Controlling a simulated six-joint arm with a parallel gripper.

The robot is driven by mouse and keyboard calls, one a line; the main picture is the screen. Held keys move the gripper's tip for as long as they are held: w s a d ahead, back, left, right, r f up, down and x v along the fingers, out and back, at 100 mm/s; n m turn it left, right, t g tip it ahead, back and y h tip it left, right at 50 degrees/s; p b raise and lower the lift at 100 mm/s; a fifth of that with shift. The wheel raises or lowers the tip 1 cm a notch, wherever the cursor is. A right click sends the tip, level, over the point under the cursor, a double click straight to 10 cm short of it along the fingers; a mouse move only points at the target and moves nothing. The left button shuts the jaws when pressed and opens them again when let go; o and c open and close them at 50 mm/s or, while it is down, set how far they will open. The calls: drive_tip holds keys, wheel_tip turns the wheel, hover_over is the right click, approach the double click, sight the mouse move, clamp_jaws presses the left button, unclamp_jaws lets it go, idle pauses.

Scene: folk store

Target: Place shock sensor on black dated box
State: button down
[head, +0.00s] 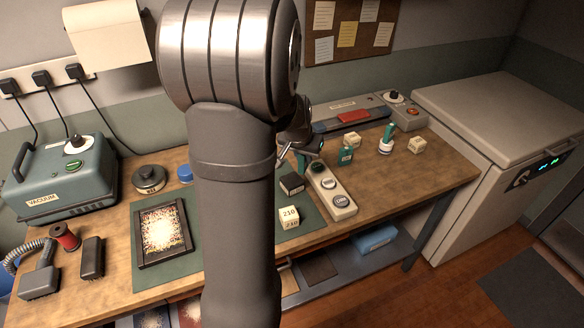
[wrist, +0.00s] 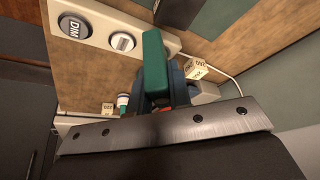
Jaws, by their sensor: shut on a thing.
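My gripper (head: 312,152) is above the back of the bench in the head view, partly behind my own arm. It is shut on a small green block (wrist: 154,62), which I take for the shock sensor; no label on it is readable. The block is upright in the wrist view and appears held above the bench. The black box (head: 291,184) sits on the green mat just below and left of my gripper, with small pale marks on its side. Its dark top also shows at the upper edge of the wrist view (wrist: 177,11).
A cream box marked 210 (head: 289,215) stands in front of the black box. A pale control strip (head: 333,193) with round knobs lies right beside it.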

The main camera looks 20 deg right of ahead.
drive_tip(key=w+f, duration=0.1)
drive_tip(key=w+a, duration=0.1)
drive_tip(key=w+a+f, duration=0.1)
drive_tip(key=shift+w+f, duration=0.35)
drive_tip(key=shift+f, duration=1.9)
drive_tip(key=shift+f, duration=0.15)
drive_tip(key=c, duration=1.3)
unclamp_jaws()
drive_tip(key=v, duration=1.2)
